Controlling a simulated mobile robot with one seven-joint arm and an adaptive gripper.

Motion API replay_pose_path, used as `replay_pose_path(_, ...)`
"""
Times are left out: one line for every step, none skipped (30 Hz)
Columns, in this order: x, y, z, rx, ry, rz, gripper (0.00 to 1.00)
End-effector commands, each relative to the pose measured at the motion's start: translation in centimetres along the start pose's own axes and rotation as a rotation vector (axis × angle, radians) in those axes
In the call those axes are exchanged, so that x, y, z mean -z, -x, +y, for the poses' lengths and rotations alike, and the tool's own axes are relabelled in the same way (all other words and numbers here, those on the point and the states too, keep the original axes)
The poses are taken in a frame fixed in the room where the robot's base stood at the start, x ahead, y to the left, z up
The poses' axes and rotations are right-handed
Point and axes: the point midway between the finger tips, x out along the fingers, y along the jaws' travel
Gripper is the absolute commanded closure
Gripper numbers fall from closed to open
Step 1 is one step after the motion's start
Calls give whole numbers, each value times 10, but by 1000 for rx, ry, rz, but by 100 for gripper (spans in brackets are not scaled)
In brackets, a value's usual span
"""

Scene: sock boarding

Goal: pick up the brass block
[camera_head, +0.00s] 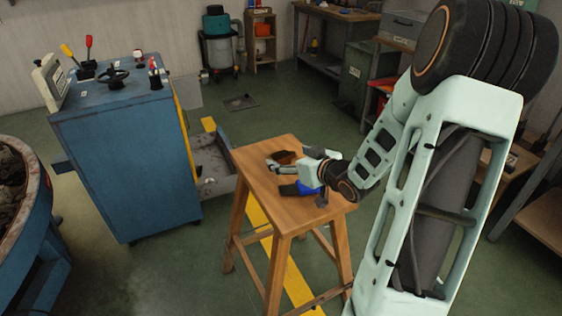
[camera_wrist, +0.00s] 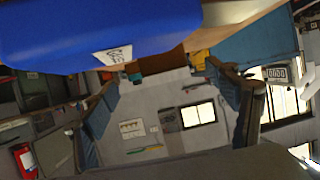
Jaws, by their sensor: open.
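No block is clearly recognisable as the brass block. A brown-orange object (camera_head: 285,157) lies on the wooden stool (camera_head: 262,170), just beyond my gripper (camera_head: 272,166), and is partly hidden by it; I cannot tell whether it is the block. A brown patch (camera_wrist: 158,62) shows beyond my fingertips in the wrist view. My gripper is open, low over the stool top, its fingers pointing left. In the wrist view, my gripper (camera_wrist: 163,78) has its two fingers apart with nothing clearly between them.
A blue object (camera_head: 289,189) lies on the stool's near side, beside my gripper; its labelled blue surface (camera_wrist: 100,30) fills the top of the wrist view. A blue machine cabinet (camera_head: 130,160) stands left of the stool. The stool's front left corner is bare.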

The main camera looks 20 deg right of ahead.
Motion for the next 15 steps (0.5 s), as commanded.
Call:
replay_pose_path(-3, -10, 1, 2, 0, 1, 20)
replay_pose_path(-2, -15, 2, 1, 0, 1, 20)
replay_pose_path(-2, -21, 3, 1, 0, 2, 20)
replay_pose_path(-1, -26, 4, 0, 0, 2, 20)
replay_pose_path(-1, -30, 4, 1, -1, 1, 20)
replay_pose_path(-1, -35, 3, 3, 0, 1, 20)
replay_pose_path(0, -38, 3, 2, 0, 1, 20)
replay_pose_path(0, -41, 3, 2, 0, 0, 20)
replay_pose_path(0, -43, 4, 1, -1, -1, 20)
replay_pose_path(1, -44, 4, 0, -1, -1, 20)
replay_pose_path(1, -44, 4, 0, -1, 0, 20)
replay_pose_path(2, -44, 4, -1, -1, 0, 20)
replay_pose_path(2, -44, 4, -1, -1, 0, 20)
replay_pose_path(2, -44, 4, -1, -1, 0, 20)
replay_pose_path(2, -44, 4, -1, -1, -1, 20)
